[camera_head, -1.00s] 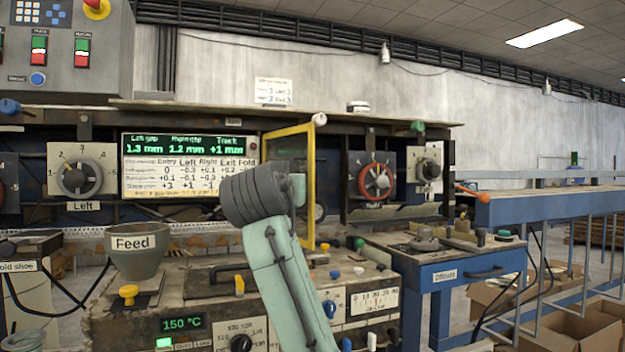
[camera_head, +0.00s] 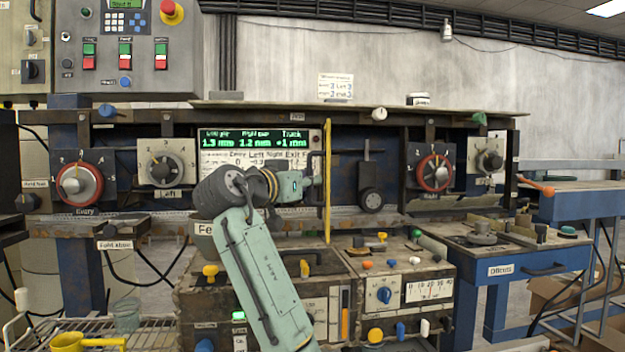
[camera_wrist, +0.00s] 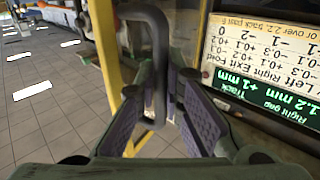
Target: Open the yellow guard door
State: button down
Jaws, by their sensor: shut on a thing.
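The yellow guard door (camera_head: 327,190) stands edge-on to me in the head view, sticking out from the machine front as a thin upright yellow strip. In the wrist view its yellow frame (camera_wrist: 105,45) runs down the left. Its dark bent handle (camera_wrist: 161,50) comes down between the purple pads of my gripper (camera_wrist: 160,112). My gripper is shut on the handle. In the head view my gripper (camera_head: 307,182) is at the left side of the door, at about mid height.
The green-lit display panel (camera_head: 258,140) is behind my wrist, left of the door. A dark roller unit (camera_head: 371,185) shows right of the door. Knobs and the feeder bench (camera_head: 300,262) lie below. The offcuts table (camera_head: 500,262) stands at the right.

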jog(key=shift+r, duration=0.1)
jog(key=c, duration=2)
grip_release()
jog(key=shift+w+d, duration=0.1)
jog(key=shift+w, duration=0.05)
jog(key=shift+o, duration=0.2)
jog(key=v, duration=1.2)
